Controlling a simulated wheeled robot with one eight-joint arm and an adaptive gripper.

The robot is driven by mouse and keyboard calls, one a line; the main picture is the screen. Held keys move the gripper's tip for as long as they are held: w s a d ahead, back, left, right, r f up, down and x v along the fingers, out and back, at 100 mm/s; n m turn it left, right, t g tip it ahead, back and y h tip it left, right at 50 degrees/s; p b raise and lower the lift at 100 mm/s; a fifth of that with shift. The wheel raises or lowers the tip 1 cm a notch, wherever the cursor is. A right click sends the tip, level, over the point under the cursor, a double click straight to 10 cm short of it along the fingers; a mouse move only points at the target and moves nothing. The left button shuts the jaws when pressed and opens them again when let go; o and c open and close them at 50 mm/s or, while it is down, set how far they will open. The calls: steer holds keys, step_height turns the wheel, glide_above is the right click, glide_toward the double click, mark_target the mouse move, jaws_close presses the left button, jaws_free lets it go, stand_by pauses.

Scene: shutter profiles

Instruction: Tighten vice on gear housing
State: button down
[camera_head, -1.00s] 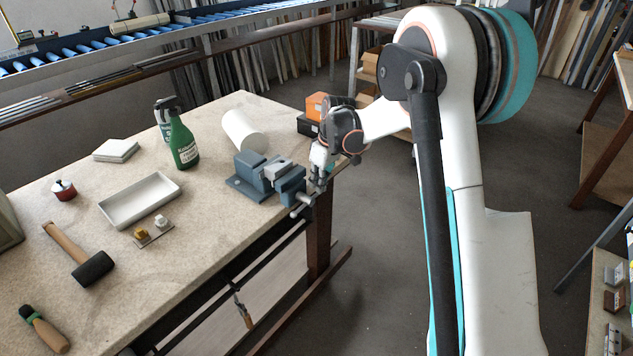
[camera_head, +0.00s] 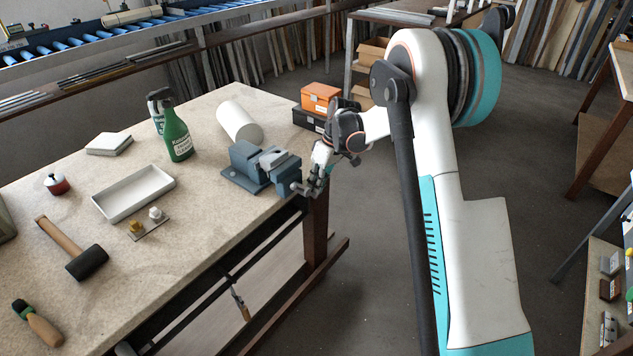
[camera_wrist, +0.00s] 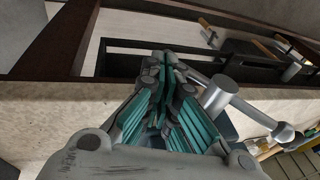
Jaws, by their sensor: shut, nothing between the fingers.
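The blue-grey vice (camera_head: 248,164) stands at the near right edge of the table in the head view. A lighter grey block (camera_head: 273,157) shows at its jaws; I cannot tell whether it is the gear housing. The vice's metal handle bar with a ball end (camera_wrist: 250,112) lies right of my fingers in the wrist view, and its screw end (camera_head: 297,188) juts past the table edge. My gripper (camera_wrist: 168,68) is shut and empty, beside the handle. In the head view my gripper (camera_head: 314,186) is just right of the screw end; contact is unclear.
Orange and black boxes (camera_head: 318,98) stand behind my wrist. The floor right of the table is open.

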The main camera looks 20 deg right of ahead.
steer(key=shift+a+f, duration=0.1)
steer(key=shift+f, duration=0.25)
stand_by(0.6)
